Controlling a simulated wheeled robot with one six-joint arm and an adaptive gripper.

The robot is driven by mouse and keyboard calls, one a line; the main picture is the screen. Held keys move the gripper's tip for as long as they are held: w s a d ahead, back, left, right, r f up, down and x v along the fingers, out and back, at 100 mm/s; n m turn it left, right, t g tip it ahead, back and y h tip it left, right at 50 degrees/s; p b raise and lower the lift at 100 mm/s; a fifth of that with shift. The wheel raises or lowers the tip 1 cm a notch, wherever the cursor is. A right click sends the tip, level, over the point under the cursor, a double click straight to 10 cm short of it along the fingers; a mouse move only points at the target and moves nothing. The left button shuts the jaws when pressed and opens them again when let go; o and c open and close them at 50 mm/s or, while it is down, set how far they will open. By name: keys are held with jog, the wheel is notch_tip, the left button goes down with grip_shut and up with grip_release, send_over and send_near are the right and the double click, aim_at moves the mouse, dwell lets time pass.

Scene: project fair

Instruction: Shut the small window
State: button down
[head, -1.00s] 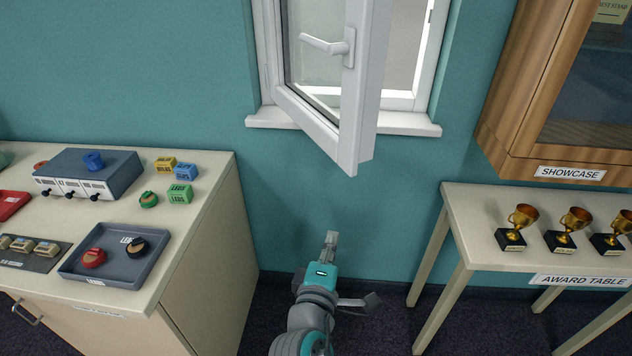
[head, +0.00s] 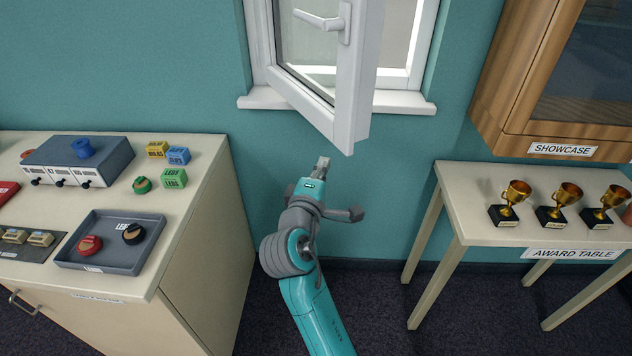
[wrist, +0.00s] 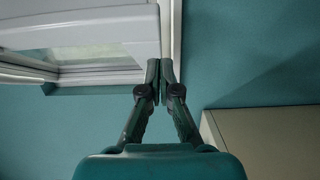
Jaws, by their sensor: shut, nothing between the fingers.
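The small window's white sash (head: 352,75) stands swung open into the room, hinged at the left of its frame, in the head view. Its white handle (head: 320,20) sits near the top of the sash's free side. My gripper (head: 322,162) is shut and empty, just below the sash's lower free corner and a little to its left in the picture. In the wrist view my gripper (wrist: 166,65) points up at the sash (wrist: 85,30), with the fingertips by its lower right corner. I cannot tell whether they touch it.
A cabinet (head: 190,215) with a grey tray (head: 110,262) and a grey-blue box (head: 110,150) stands at left. At right, a table (head: 455,205) holds gold trophies (head: 508,200) under a wooden showcase (head: 497,115). Floor between them is open around my arm.

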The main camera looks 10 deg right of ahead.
aim_at(342, 152)
jog(key=shift+w+d, duration=0.25)
jog(key=shift+d, duration=0.7)
jog(key=shift+w+d, duration=0.2)
jog(key=shift+d, duration=0.75)
